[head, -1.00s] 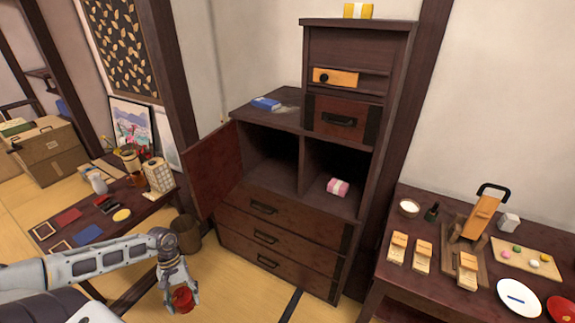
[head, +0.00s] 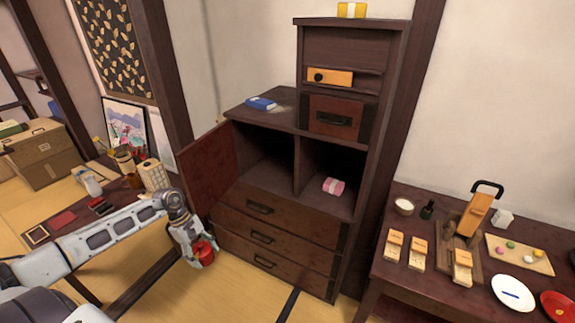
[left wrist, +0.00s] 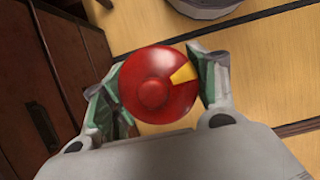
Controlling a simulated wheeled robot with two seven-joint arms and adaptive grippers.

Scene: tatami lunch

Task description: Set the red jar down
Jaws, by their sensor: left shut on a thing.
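The red jar (head: 205,251) is held in my left gripper (head: 203,262), in front of the dark wooden cabinet's lower drawers and above the tatami floor. In the left wrist view the jar (left wrist: 152,92) shows its round red lid with a knob and a yellow wedge mark. The fingers of my left gripper (left wrist: 160,90) close on it from both sides. My right gripper is not in view.
The cabinet (head: 275,222) has an open door (head: 207,170) at its left and an open compartment holding a pink-and-white bundle (head: 333,186). A low table (head: 62,243) stands left, partly behind my arm. A dark table (head: 400,287) with dishes and blocks stands right.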

